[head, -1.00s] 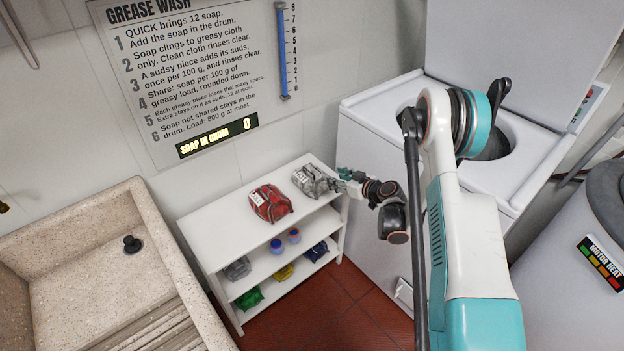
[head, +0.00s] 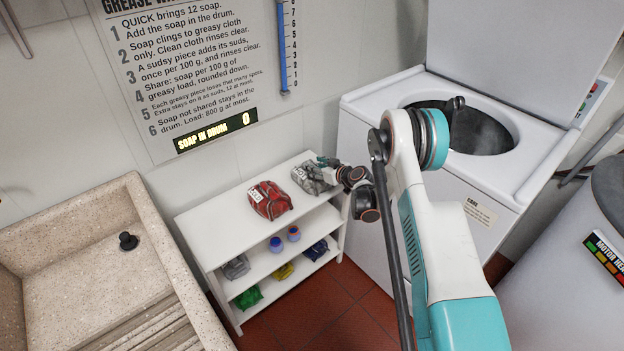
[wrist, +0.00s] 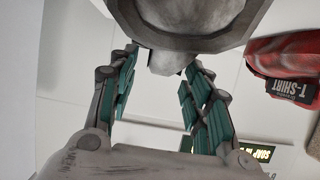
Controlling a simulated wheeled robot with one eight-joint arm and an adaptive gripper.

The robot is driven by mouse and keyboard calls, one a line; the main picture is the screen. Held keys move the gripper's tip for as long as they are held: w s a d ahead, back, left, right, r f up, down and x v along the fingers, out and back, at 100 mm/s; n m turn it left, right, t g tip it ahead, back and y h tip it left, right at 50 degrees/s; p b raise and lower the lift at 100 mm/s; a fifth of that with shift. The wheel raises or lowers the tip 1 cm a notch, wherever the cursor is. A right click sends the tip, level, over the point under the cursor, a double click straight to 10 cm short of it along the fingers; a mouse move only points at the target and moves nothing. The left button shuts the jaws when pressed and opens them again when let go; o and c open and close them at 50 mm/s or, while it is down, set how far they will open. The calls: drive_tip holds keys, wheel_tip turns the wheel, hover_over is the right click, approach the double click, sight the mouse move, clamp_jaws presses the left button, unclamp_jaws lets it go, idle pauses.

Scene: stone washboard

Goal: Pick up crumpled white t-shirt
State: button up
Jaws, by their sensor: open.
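The crumpled white t-shirt (head: 306,180) is a greyish bundle at the right end of the shelf's top board in the head view. My gripper (head: 328,168) is at its right side and overlaps part of it. The teal-padded fingers are spread apart. I cannot tell whether they touch the cloth.
A red bundle labelled T-SHIRT (head: 269,200) lies just left on the white shelf (head: 215,218). It also shows in the wrist view (wrist: 290,62). Several small items fill the lower boards. A stone sink (head: 75,250) is at left, an open washer (head: 400,95) at right.

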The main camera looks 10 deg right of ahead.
drive_tip(key=shift+w+a, duration=0.1)
drive_tip(key=shift+w, duration=0.1)
clamp_jaws()
